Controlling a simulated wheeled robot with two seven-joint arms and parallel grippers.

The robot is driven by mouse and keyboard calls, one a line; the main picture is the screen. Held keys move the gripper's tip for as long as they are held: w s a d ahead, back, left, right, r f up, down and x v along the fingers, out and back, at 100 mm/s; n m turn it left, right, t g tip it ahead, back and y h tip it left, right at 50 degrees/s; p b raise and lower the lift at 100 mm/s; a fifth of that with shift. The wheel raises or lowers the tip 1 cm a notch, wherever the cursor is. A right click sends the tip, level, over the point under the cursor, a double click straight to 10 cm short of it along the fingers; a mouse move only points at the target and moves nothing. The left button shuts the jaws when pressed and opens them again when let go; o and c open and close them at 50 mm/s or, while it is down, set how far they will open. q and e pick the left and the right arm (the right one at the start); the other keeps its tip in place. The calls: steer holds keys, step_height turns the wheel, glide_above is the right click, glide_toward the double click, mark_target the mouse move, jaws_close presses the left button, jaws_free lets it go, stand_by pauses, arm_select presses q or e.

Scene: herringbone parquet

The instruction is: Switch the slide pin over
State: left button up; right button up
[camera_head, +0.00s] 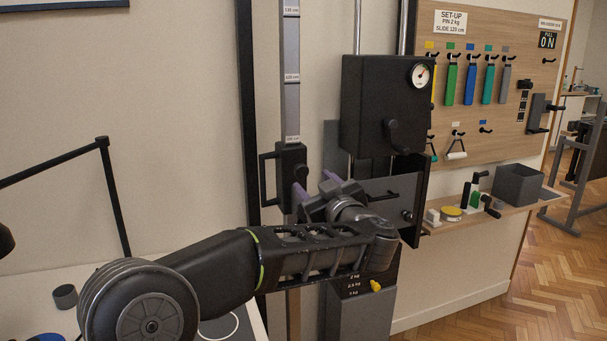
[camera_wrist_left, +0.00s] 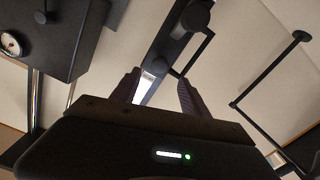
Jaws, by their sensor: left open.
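The slide carriage (camera_head: 291,155) is a black block on the upright scale rail (camera_head: 291,60), with a bracket handle on its left side. A round dark knob (camera_head: 300,173), which looks like the slide pin, sits on its front; I cannot tell its setting. In the left wrist view the carriage (camera_wrist_left: 176,48) and a round knob (camera_wrist_left: 195,16) are beyond the fingers. My left gripper (camera_head: 314,188) is open, with purple-grey fingers just below and right of the carriage. In its own view the gripper (camera_wrist_left: 157,90) has nothing between its fingers. My right gripper is not in view.
A black box with a gauge (camera_head: 385,105) hangs right of the rail. Below it stands a weight stack with a yellow pin (camera_head: 376,286). A pegboard (camera_head: 500,75) reads "SET-UP PIN 2 kg SLIDE 120 cm". A shelf (camera_head: 480,215) holds small parts and a grey bin (camera_head: 518,184).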

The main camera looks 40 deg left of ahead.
mark_target(302, 172)
arm_select(q)
steer(key=x, duration=0.7)
steer(key=shift+w+a, duration=0.15)
steer(key=shift+a, duration=0.1)
steer(key=shift+c, duration=0.4)
jaws_close()
stand_by(0.8)
